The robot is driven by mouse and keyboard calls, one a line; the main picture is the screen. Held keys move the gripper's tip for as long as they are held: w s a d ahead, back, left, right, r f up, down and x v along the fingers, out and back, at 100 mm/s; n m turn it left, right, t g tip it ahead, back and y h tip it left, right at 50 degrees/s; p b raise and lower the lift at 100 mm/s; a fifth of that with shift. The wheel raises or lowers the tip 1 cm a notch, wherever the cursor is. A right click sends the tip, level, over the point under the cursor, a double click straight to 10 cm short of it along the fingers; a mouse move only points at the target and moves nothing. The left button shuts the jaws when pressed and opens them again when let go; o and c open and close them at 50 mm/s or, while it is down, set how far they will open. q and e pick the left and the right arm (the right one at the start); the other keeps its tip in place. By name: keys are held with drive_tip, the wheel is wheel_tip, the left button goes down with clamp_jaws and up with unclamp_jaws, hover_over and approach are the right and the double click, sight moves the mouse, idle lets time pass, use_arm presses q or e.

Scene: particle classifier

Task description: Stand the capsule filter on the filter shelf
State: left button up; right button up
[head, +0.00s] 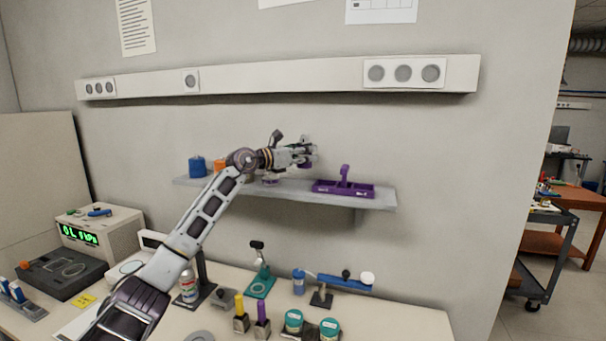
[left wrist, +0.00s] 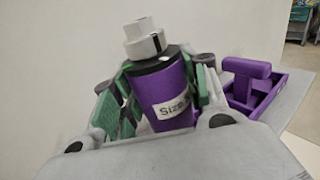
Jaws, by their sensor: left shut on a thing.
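The capsule filter (left wrist: 160,88) is a purple cylinder with a black top, a white fitting above it and a white label reading "Size". My left gripper (head: 308,153) is shut on it, with its green-padded fingers on both sides of the body in the left wrist view. In the head view only a small purple part of the filter (head: 306,165) shows below the fingers. The filter shelf (head: 385,200) is the grey wall shelf, and the gripper is over its middle, left of the purple tray. I cannot tell whether the filter's base touches the shelf. My right gripper is not in view.
A purple tray with an upright handle (head: 343,188) stands on the shelf's right part; it also shows in the left wrist view (left wrist: 250,90). A blue container (head: 197,167) and an orange one (head: 220,165) stand at the shelf's left. Several bottles and tools stand on the bench below.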

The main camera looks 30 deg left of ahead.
use_arm(q)
drive_tip(key=shift+f, duration=1.1)
drive_tip(key=shift+f, duration=0.1)
drive_tip(key=shift+f, duration=2)
drive_tip(key=shift+f, duration=0.1)
drive_tip(key=o, duration=1.3)
drive_tip(key=shift+f, duration=0.1)
